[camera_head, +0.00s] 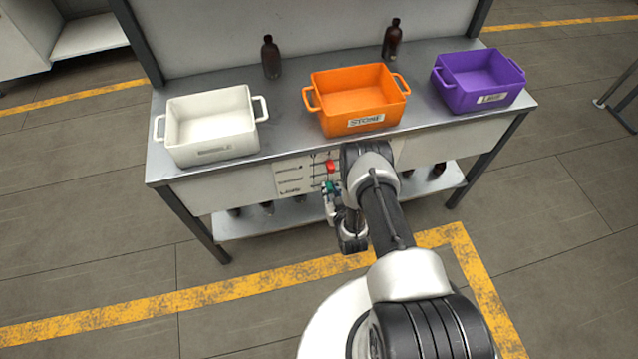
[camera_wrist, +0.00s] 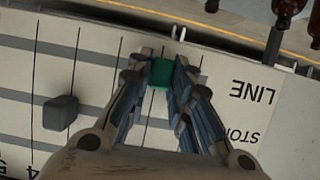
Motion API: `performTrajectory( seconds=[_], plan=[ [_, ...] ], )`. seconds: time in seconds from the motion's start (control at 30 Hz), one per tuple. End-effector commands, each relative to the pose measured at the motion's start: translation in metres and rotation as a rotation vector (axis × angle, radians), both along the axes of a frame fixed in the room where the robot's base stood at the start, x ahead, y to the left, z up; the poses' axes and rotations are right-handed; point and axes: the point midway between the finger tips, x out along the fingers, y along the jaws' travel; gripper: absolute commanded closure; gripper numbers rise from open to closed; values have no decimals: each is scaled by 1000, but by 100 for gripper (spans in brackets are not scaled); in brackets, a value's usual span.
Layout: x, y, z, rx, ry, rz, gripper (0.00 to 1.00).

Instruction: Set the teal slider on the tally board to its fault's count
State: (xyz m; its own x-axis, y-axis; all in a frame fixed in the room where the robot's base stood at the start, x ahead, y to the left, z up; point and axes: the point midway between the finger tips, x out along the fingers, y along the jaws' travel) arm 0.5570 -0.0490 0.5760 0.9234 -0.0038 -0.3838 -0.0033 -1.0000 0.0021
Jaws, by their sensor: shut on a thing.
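The white tally board (camera_head: 290,174) is on the front of the workbench. It also shows, upside down, in the wrist view (camera_wrist: 98,52), with grey bands, thin cross lines and labels including LINE. The teal slider (camera_wrist: 160,75) appears in line with the LINE label and also shows in the head view (camera_head: 328,186). My gripper (camera_wrist: 161,70) is shut on the teal slider, a finger on each side; it also shows in the head view (camera_head: 332,195). The fingers hide the marks beside the slider, so I cannot tell its exact count.
A grey slider (camera_wrist: 60,112) sits on another band. A red slider (camera_head: 330,166) is above the teal one in the head view. White (camera_head: 212,153), orange (camera_head: 345,100) and purple (camera_head: 485,92) bins and two amber bottles (camera_head: 271,58) (camera_head: 392,40) stand on the bench.

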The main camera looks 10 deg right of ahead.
Motion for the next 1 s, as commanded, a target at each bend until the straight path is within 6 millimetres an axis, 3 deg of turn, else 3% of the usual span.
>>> performTrajectory(
  seconds=[0.3, 0.33, 0.6, 1.0],
  plan=[
    [-2, -1, -1, 2, -1, 4, 100],
    [-2, -1, -1, 2, -1, 4, 79],
    [-2, -1, 0, 2, -1, 4, 61],
    [-6, -1, 1, 2, -1, 3, 60]
  ],
)
